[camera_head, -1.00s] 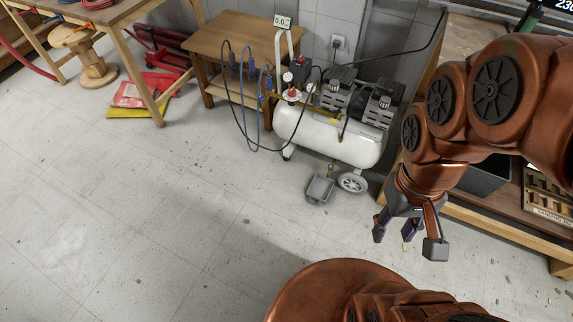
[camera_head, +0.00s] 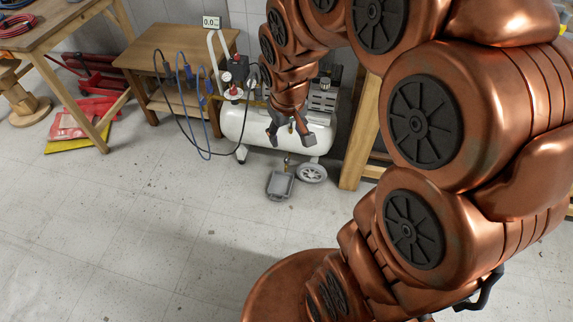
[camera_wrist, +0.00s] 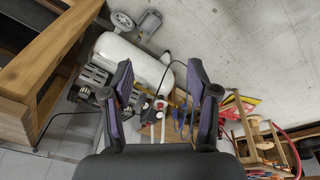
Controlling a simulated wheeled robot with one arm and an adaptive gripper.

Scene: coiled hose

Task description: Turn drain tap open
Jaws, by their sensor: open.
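The compressor's white tank (camera_head: 236,122) stands on the floor, and it also shows in the wrist view (camera_wrist: 138,65). The drain tap (camera_head: 286,160) looks like a small brass piece under the tank, above a grey tray (camera_head: 281,184). The tap is too small to tell its handle position, and I cannot make it out clearly in the wrist view. My gripper (camera_head: 291,136) is open and empty, in front of the tank's right part and above the tap in the picture. Its two spread fingers frame the tank in the wrist view (camera_wrist: 160,76). I cannot tell whether it touches the tank.
A wheel (camera_head: 312,173) supports the tank right of the tray. Dark and blue hoses (camera_head: 190,100) hang left of the tank by a small wooden table (camera_head: 165,48). A wooden bench post (camera_head: 360,140) stands at right. The floor in front is clear.

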